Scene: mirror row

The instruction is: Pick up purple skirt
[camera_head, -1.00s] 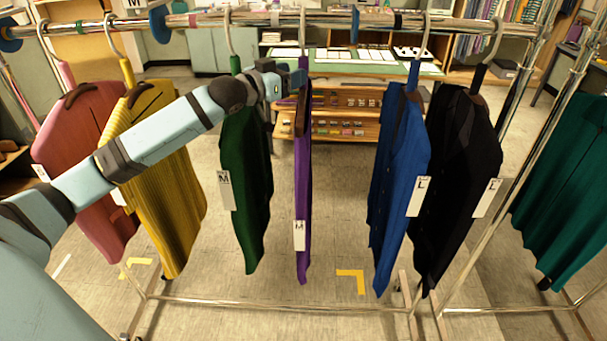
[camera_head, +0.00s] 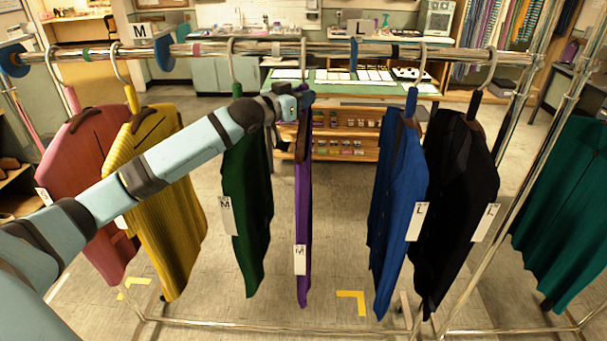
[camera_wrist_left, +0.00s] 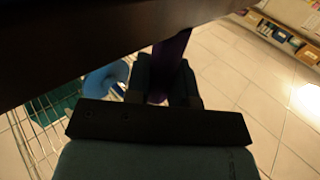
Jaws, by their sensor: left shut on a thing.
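The purple garment (camera_head: 304,215) hangs edge-on, long and narrow, between the green and blue garments in the head view. A white M tag (camera_head: 300,260) shows low on it. My left gripper (camera_head: 303,97) is at its top, just below the rail, and is shut on it. The wrist view shows a purple part (camera_wrist_left: 170,55) between the dark fingers, with a dark bar across the upper left. My right gripper is not in view.
The metal rail (camera_head: 330,48) also bears pink (camera_head: 85,185), yellow (camera_head: 155,200), green (camera_head: 246,200), blue (camera_head: 397,200) and black (camera_head: 455,200) garments. A teal one (camera_head: 565,215) hangs at the right. A shelved table (camera_head: 345,88) stands behind.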

